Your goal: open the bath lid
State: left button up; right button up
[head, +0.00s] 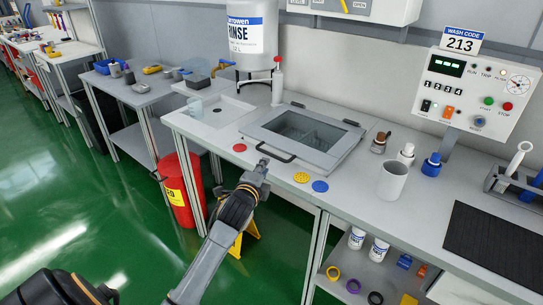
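The bath lid (337,153) is a grey framed panel set in the worktop, with a dark see-through window showing the bath inside. It lies flat and closed, with two dark hinges along its back edge. A black bar handle (276,153) sits along its front left edge. Contact cannot be made out, nor whether the fingers are open or shut. My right gripper is not in view.
Red, yellow and blue discs lie near the front edge. A red bin (183,190) stands on the floor.

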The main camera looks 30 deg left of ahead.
aim_at(271, 156)
pick_arm(q)
jog(key=x, duration=0.9)
jog(key=shift+w+f, duration=0.1)
jog(key=shift+w, duration=0.15)
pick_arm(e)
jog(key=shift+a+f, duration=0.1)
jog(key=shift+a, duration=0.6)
pick_arm(q)
jog(key=shift+a, duration=0.1)
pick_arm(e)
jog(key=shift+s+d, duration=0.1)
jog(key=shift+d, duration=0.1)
pick_arm(q)
grip_shut()
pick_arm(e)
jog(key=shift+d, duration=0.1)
